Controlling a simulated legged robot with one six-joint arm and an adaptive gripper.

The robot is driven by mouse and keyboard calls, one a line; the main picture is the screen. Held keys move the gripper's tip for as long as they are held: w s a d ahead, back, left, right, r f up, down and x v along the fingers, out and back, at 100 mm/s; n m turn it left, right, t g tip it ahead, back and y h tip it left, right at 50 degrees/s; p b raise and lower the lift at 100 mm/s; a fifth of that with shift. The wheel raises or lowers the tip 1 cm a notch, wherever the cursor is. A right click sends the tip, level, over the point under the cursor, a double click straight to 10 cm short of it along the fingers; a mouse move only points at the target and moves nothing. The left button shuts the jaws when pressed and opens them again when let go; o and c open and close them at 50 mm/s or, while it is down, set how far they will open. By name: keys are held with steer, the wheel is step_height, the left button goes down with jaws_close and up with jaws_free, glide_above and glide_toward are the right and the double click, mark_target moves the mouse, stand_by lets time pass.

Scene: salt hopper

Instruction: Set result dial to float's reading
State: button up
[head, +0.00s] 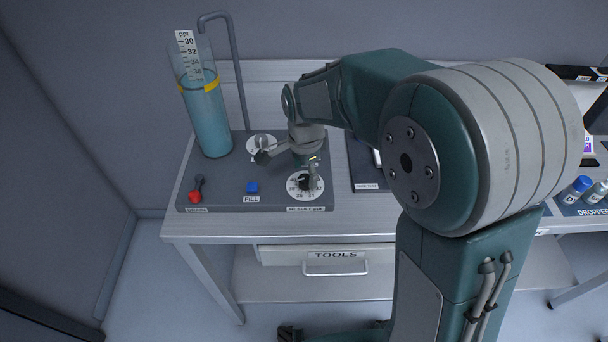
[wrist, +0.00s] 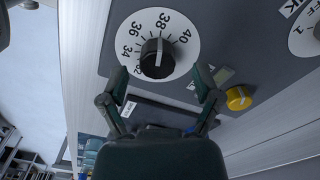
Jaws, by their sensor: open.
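The tall cylinder (head: 207,125) of blue liquid stands at the back left of the grey panel. The float's white scale (head: 188,52) rises from it, marked ppt, with 30 at the top and larger numbers downward; the lowest marks near the yellow band (head: 212,86) are too small to read surely. The result dial (head: 305,186) is at the panel's front right. In the wrist view its black knob (wrist: 157,58) has a white line pointing up, roughly toward 38. My gripper (wrist: 163,80) is open and empty, its fingertips apart, just below the knob.
A second white dial (head: 261,144) lies behind my gripper. A blue FILL button (head: 252,187) and a red-ended lever (head: 195,196) are at the panel's front. A yellow knob (wrist: 238,98) sits beside the right finger in the wrist view. Bottles (head: 577,188) stand far right.

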mark_target(304, 177)
step_height(304, 177, up, 10)
steer(key=shift+r, duration=0.25)
steer(key=shift+a, duration=0.1)
